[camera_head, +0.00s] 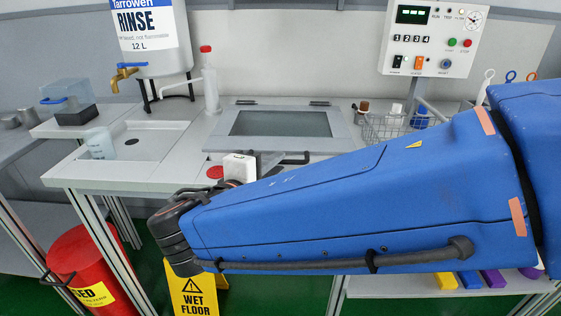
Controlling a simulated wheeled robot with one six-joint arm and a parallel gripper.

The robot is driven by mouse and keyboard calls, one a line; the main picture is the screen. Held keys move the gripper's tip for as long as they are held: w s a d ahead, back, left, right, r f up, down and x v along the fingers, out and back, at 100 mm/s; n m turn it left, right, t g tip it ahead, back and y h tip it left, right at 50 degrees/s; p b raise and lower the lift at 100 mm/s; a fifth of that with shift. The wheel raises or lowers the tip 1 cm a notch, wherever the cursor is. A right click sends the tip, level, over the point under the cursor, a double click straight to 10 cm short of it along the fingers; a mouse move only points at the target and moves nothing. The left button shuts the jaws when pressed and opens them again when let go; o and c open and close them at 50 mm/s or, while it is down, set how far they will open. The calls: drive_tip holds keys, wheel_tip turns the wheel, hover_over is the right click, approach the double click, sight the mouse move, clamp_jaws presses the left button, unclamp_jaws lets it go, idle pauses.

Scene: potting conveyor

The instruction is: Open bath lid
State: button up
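The bath lid (230,140) is a light grey framed panel with a dark window (281,123), set in the bench top at the middle of the head view. It looks shut and lies flat, with hinges along its back edge. A black bar handle (296,160) shows at its front edge, partly hidden by my blue arm. My gripper (262,164) is near the front edge of the lid, just left of the handle. It is mostly hidden behind my wrist and arm, so its opening and any contact with the handle cannot be seen.
A rinse tank (155,45) with a brass tap stands at back left beside a wash bottle (210,85). A clear beaker (100,144) stands by the sink. A wire basket (384,128) and control box (433,40) are right of the lid. A wet-floor sign (193,294) stands below.

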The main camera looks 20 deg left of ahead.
drive_tip(key=shift+x, duration=1.5)
drive_tip(key=shift+c, duration=0.7)
clamp_jaws()
